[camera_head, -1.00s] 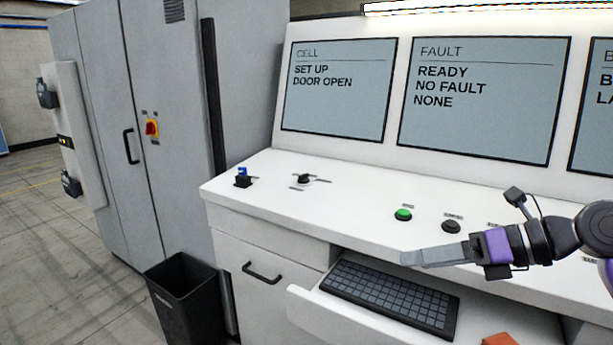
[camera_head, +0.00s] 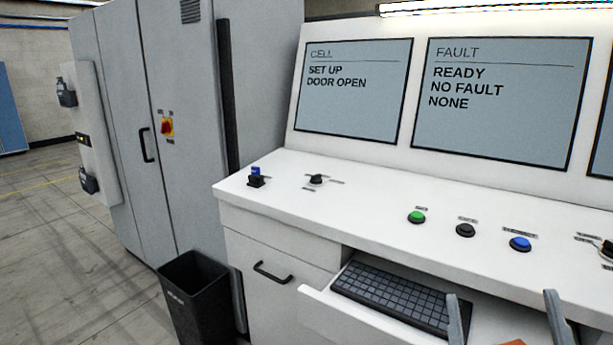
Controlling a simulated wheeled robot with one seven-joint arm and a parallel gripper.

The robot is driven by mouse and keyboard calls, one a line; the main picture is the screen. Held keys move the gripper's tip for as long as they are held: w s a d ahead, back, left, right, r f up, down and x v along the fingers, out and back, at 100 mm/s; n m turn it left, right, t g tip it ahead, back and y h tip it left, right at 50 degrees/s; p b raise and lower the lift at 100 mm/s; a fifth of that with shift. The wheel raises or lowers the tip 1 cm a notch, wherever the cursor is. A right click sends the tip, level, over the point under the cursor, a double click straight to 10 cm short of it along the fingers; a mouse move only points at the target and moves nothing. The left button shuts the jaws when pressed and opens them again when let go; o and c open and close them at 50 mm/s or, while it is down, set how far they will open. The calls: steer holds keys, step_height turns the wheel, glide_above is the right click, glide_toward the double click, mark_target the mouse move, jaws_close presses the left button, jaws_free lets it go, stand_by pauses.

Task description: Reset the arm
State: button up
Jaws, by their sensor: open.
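My gripper (camera_head: 506,325) shows at the bottom right, only its two grey fingers in view. The rest of my arm is out of view. The fingers appear in front of the keyboard's right end and the open drawer. I cannot tell how far they are from the console.
A white console (camera_head: 350,200) carries a green button (camera_head: 416,217), a black button (camera_head: 465,230), a blue button (camera_head: 520,244) and a selector switch (camera_head: 316,180). Its open drawer holds a keyboard (camera_head: 395,297). A black bin (camera_head: 195,300) and grey cabinet (camera_head: 190,100) stand left.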

steer(key=s+f+m+g+h, duration=0.5)
steer(key=s+f+m+g, duration=0.55)
steer(key=f, duration=0.65)
steer(key=s+a+f+n+g+y, duration=0.1)
steer(key=s+f, duration=0.3)
steer(key=s, duration=0.4)
steer(key=s+a+f+n+g+y, duration=0.1)
steer(key=s+f+n+y, duration=0.1)
steer(key=s, duration=0.6)
steer(key=shift+s+f+n+y, duration=0.2)
steer(key=shift+f+n+y, duration=0.25)
steer(key=shift+f, duration=0.45)
